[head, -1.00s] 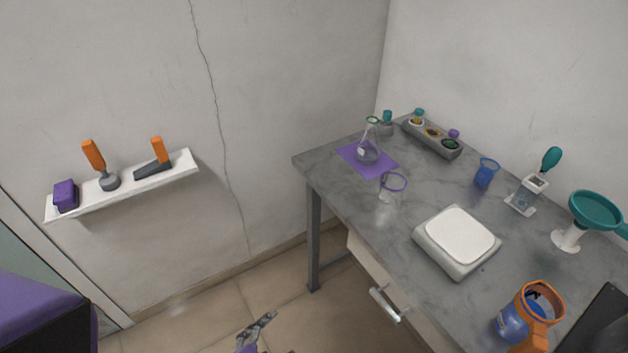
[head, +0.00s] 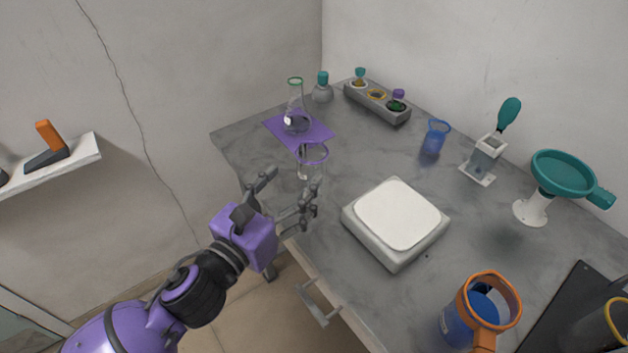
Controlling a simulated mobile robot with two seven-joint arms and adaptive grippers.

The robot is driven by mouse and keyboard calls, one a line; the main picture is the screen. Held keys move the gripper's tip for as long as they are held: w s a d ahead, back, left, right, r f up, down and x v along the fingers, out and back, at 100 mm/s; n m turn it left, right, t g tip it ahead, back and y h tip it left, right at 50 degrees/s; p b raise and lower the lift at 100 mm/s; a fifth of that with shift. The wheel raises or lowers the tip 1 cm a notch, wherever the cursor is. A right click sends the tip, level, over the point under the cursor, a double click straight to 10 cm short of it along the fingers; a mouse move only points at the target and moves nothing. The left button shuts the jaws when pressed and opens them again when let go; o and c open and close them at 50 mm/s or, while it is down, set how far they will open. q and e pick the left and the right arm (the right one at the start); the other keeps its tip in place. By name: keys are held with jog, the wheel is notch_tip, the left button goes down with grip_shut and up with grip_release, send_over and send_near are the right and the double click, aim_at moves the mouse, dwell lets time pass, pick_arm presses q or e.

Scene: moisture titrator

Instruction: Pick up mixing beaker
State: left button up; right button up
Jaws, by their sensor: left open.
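A clear glass beaker with a purple rim (head: 312,157) stands upright on the grey bench near its left edge, in front of a purple mat (head: 318,132). It appears to be the mixing beaker. My left gripper (head: 292,184) is open and empty, its fingers pointing toward the beaker from the near left. The fingertips look close to the beaker's lower part; whether they touch it, I cannot tell. My right gripper is out of view.
A conical flask (head: 297,121) stands on the mat behind the beaker. A white-topped scale (head: 397,215) sits to the right. A drawer handle (head: 318,305) juts below the bench edge.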

aim_at(304, 171)
pick_arm(q)
jog(key=x, duration=0.7)
jog(key=shift+w+d+p, duration=0.1)
jog(key=shift+d+p, duration=0.15)
jog(key=shift+p, duration=0.05)
jog(key=c, duration=1.6)
grip_shut()
jog(key=shift+r, duration=0.1)
